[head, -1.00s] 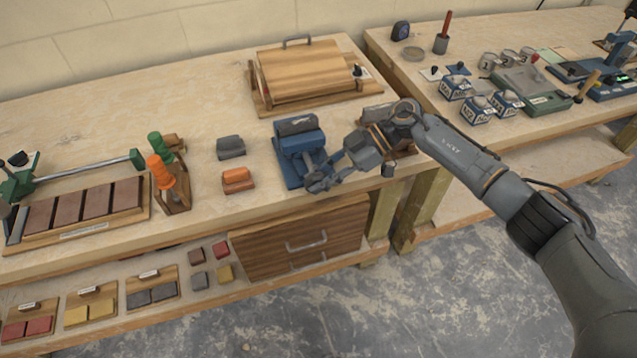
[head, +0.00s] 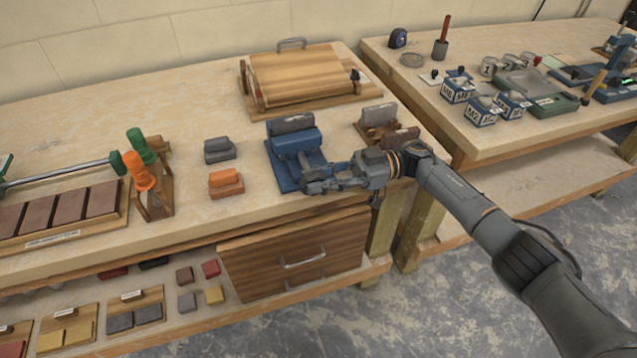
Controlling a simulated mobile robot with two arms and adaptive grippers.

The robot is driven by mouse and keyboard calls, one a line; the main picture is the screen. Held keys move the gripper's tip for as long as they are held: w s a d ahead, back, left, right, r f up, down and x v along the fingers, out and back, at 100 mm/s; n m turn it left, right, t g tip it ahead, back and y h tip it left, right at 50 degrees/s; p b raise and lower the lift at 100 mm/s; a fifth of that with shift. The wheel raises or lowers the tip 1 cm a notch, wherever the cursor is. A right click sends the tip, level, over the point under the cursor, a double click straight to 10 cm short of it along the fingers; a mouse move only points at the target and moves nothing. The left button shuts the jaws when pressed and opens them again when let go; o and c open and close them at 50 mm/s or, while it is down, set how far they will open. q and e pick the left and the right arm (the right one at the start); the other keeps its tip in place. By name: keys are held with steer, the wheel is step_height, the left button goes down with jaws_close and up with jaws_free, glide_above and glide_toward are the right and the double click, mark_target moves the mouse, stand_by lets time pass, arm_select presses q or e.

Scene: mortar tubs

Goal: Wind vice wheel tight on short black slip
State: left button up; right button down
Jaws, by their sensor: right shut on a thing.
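The blue vice (head: 297,142) stands near the front edge of the bench, with a dark grey to black slip (head: 291,124) lying across its top between the jaws. How firmly the jaws press on the slip cannot be told. My right gripper (head: 314,182) is at the front of the vice, its fingers shut on the vice wheel. The gripper covers the wheel, so its shape and turn cannot be seen. My left gripper is not in view.
A grey block (head: 219,150) and an orange block (head: 226,183) lie left of the vice. A wooden rack (head: 378,116) with dark blocks stands right of it, close to my right arm. A wooden press (head: 300,80) stands behind. A drawer unit (head: 296,255) is below.

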mark_target(321, 176)
steer(key=shift+s+f, duration=0.2)
steer(key=shift+f, duration=0.1)
steer(key=c, duration=1.2)
jaws_free()
steer(key=shift+s+d+r, duration=0.1)
steer(key=shift+o, duration=0.2)
steer(key=shift+r, duration=0.1)
steer(key=shift+r, duration=0.2)
step_height(321, 176, up, 10)
steer(key=shift+f, duration=0.2)
